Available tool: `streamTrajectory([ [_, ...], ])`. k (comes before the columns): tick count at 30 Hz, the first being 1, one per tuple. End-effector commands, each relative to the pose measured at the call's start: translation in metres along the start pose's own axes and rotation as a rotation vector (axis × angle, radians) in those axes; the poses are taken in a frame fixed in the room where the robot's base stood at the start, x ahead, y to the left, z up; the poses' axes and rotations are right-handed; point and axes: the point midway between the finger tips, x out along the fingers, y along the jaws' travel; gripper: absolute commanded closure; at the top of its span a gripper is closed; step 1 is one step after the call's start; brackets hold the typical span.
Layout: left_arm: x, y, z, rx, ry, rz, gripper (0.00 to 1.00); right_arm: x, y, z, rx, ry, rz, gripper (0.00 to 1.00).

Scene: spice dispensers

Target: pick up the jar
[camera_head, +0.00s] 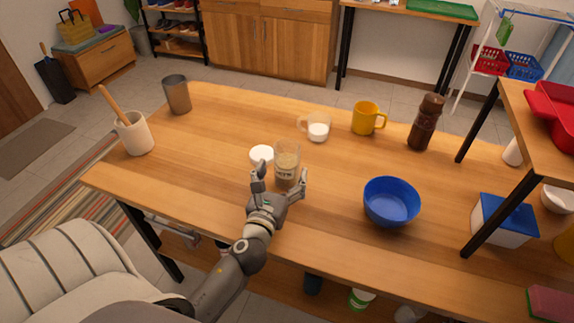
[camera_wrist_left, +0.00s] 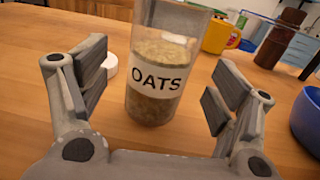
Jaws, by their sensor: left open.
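A clear jar (camera_head: 287,165) with a white label reading OATS stands upright on the wooden table, partly filled with a tan content. My left gripper (camera_head: 279,186) is open at the jar's near side, one finger to its left and one to its right. In the left wrist view the jar (camera_wrist_left: 157,78) stands between the open fingers (camera_wrist_left: 150,100), with gaps on both sides. A white round lid-like disc (camera_head: 262,154) lies on the table just left of the jar. My right gripper is not in view.
A glass cup with white content (camera_head: 318,131), a yellow mug (camera_head: 365,118) and a brown grinder (camera_head: 426,122) stand behind and right. A blue bowl (camera_head: 391,202) is to the right. A grey tumbler (camera_head: 177,94) and a white crock (camera_head: 133,135) are at left.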

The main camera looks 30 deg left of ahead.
Motion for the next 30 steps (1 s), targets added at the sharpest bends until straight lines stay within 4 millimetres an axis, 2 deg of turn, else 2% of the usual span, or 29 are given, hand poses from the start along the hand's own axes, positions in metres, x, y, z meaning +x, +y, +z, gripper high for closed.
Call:
streamTrajectory([
  [3, 0.018, -0.001, -0.005, 0.0, -0.003, 0.0, 0.17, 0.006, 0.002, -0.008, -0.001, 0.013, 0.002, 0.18],
  [8, 0.036, -0.001, -0.004, 0.001, -0.002, 0.0, 0.17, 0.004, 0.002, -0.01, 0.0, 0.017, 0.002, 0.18],
  [17, 0.041, -0.001, -0.005, 0.0, 0.0, 0.0, 0.17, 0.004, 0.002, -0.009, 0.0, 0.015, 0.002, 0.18],
  [20, 0.041, -0.001, -0.005, 0.0, 0.0, 0.0, 0.27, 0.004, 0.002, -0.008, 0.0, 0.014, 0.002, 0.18],
  [30, 0.041, -0.001, -0.005, 0.0, 0.0, 0.0, 0.71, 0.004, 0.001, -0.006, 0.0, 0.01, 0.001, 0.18],
])
